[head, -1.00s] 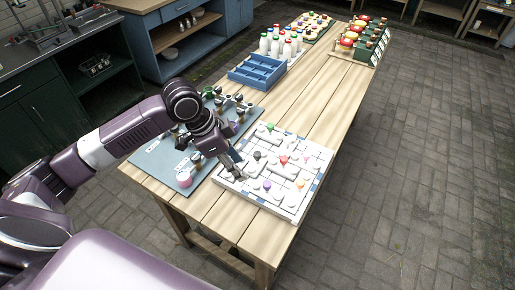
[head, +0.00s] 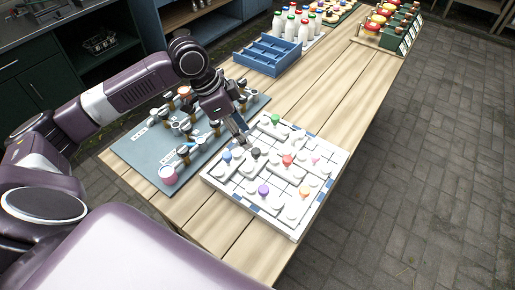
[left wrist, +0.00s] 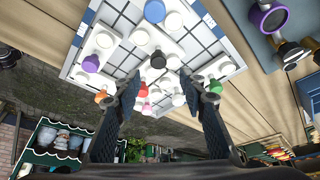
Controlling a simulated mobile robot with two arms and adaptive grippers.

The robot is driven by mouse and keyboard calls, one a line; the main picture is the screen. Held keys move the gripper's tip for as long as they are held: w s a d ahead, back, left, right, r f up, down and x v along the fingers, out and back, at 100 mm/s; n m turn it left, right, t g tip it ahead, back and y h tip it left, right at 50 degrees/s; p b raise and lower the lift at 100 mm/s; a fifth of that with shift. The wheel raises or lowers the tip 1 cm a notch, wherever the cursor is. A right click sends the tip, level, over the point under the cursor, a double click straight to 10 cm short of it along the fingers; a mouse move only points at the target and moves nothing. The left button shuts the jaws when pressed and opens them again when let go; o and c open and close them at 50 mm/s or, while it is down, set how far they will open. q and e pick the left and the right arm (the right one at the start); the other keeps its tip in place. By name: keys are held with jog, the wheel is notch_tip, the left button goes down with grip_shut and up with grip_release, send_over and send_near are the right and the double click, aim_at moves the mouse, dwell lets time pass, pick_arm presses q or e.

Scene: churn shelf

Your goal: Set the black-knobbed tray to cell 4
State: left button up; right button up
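The white board (head: 297,232) lies on the table's near end, with a grid and low white trays carrying coloured knobs. The black-knobbed tray (head: 255,153) is in its left-middle part, between the blue knob (head: 227,155) and the red knob (head: 287,160). My left gripper (head: 244,141) hangs just behind and left of the black knob. In the left wrist view my left gripper (left wrist: 160,76) has its fingers wide apart with nothing held. The black knob (left wrist: 158,60) shows beyond and between the tips, apparently untouched. Cell numbers are not readable. My right gripper is out of view.
Other trays carry green (head: 275,119), purple (head: 263,190), orange (head: 304,191) and pink (head: 315,159) knobs. A grey-blue mat (head: 140,150) with upright fittings lies close left of the board. A blue divided crate (head: 266,56) and bottles (head: 303,28) stand farther back. Bare wood lies behind the board.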

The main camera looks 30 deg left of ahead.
aim_at(255, 150)
pick_arm(q)
jog(key=p+x, duration=0.1)
jog(key=x, duration=0.5)
jog(key=shift+s+d+f, duration=0.1)
jog(key=shift+d+f, duration=0.05)
jog(key=shift+f, duration=0.1)
jog(key=shift+d+f, duration=0.15)
jog(key=shift+f, duration=0.35)
grip_shut()
